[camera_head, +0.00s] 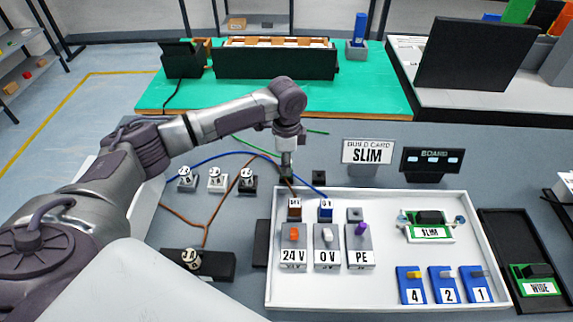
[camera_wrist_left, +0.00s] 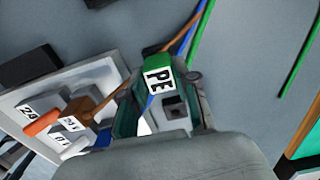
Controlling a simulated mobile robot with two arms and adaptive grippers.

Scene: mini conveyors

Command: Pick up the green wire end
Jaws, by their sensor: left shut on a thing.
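My left gripper (camera_head: 287,172) is shut on the green wire end (camera_wrist_left: 157,78), a green block with a white PE label. In the left wrist view the block sits between the fingers of the gripper (camera_wrist_left: 160,98). In the head view the gripper mostly hides the block, just behind the white tray (camera_head: 380,196). The green wire (camera_head: 255,147) runs behind the gripper. The PE terminal (camera_head: 360,257) stands in the tray with an empty dark socket block (camera_head: 355,215) behind it. My right gripper is not in view.
The brown wire end (camera_head: 294,207) and blue wire end (camera_head: 325,208) sit behind the 24 V (camera_head: 293,257) and 0 V (camera_head: 327,257) terminals, close to my gripper. The SLIM board (camera_head: 430,232) and blue numbered blocks (camera_head: 445,290) are at the tray's right. A SLIM card (camera_head: 367,152) stands behind.

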